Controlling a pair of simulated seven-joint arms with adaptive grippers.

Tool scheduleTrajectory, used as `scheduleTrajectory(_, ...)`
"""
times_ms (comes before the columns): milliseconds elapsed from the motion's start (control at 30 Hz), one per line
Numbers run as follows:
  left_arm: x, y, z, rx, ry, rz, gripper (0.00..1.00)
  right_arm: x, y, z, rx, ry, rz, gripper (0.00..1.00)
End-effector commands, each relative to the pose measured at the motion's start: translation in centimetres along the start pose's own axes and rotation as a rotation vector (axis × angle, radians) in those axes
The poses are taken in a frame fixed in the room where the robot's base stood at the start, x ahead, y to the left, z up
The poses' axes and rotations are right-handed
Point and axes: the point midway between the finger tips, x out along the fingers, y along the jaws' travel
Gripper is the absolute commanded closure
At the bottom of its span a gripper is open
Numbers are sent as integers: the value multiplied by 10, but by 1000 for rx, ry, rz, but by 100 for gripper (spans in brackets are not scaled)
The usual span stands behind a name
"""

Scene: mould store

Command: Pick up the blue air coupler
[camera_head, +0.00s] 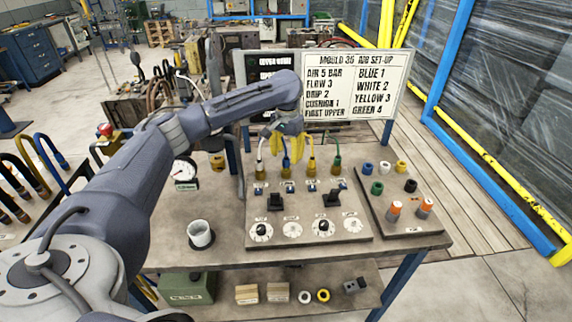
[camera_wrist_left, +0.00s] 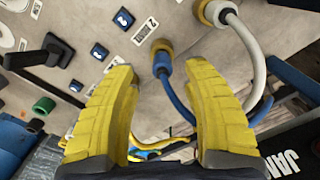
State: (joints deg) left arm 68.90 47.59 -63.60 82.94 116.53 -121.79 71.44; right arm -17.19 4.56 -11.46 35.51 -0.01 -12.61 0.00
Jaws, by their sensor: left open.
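My left gripper (camera_head: 284,146) is open, with yellow fingers, above the back row of hose couplers on the panel. In the left wrist view, its fingertips (camera_wrist_left: 160,78) stand apart with nothing held between them. The blue air coupler (camera_wrist_left: 161,64) sits on a brass-coloured port, in line with the gap between the fingers. Its blue hose curves behind the right finger. In the head view, the blue coupler (camera_head: 286,164) is just below the fingers and partly hidden. I cannot tell the exact distance to it. My right gripper is not in view.
A white-hosed coupler (camera_wrist_left: 212,12) is close beside the blue one. Yellow (camera_head: 311,165) and green (camera_head: 337,163) couplers stand to the right. The set-up sign (camera_head: 357,90) rises behind. Small coloured caps lie on the right board (camera_head: 390,222).

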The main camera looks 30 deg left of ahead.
Motion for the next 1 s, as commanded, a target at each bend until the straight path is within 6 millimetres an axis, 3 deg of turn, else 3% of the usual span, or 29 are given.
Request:
scheduleTrajectory(400,43,-3,1,-1,-3,1,52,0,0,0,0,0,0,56)
scheduleTrajectory(767,46,-3,1,-1,0,0,49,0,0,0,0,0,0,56)
scheduleTrajectory(1000,46,-3,1,-1,-1,0,77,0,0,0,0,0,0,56)
